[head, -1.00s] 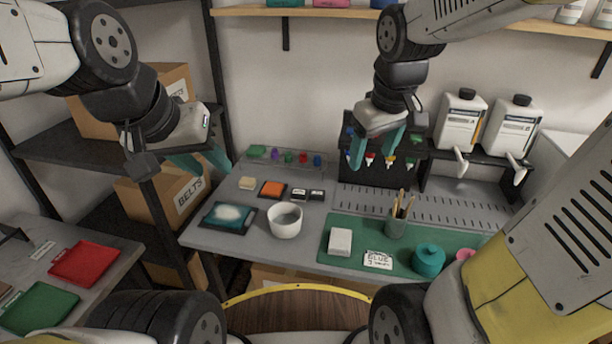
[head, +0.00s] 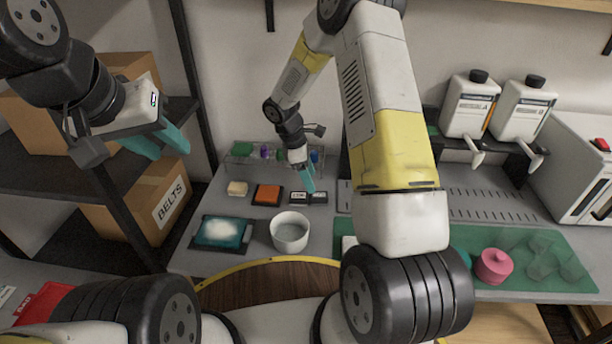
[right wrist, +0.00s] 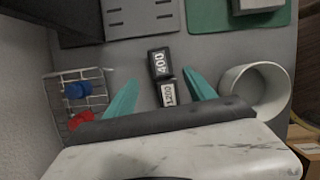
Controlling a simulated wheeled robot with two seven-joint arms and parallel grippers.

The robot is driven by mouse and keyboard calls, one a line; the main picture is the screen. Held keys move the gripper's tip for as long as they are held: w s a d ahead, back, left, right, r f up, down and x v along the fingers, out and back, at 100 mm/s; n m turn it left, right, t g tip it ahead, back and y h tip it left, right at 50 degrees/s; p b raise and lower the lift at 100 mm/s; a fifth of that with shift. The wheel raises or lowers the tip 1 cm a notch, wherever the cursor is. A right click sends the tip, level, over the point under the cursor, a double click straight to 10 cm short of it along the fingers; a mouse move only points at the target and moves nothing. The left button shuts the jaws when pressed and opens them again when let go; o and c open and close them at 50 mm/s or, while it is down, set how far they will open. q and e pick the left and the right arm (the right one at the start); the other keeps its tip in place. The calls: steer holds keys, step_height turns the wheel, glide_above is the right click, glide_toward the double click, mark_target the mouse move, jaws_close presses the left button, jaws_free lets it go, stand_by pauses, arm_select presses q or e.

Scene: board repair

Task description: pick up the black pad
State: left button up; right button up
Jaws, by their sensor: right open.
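Two small black pads with white labels lie side by side on the grey bench. In the right wrist view, the pad marked 400 (right wrist: 159,65) is further out and the pad marked 1200 (right wrist: 168,94) is closer. In the head view they are the right pad (head: 319,198) and the left pad (head: 298,198). My right gripper (head: 308,182) is open above them, with its teal fingers (right wrist: 162,94) on either side of the pads and nothing held. My left gripper (head: 160,141) is open and empty at the left, in front of the shelf.
A white bowl (head: 290,232) stands close in front of the pads. A wire rack (right wrist: 75,98) stands behind. My right arm hides part of the green mat (head: 535,258).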

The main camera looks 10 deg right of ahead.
mark_target(320, 195)
steer(key=x, duration=0.7)
steer(key=shift+s+d+r, duration=0.1)
steer(key=shift+s+d, duration=0.05)
steer(key=shift+d, duration=0.2)
jaws_close()
steer(key=shift+r, duration=0.1)
steer(key=shift+r, duration=0.55)
step_height(320, 195, up, 2)
steer(key=shift+r, duration=0.25)
steer(key=s, duration=0.5)
steer(key=s+r, duration=0.1)
steer(key=s, duration=0.4)
steer(key=s+a, duration=0.1)
steer(key=s, duration=0.5)
steer(key=shift+r, duration=0.15)
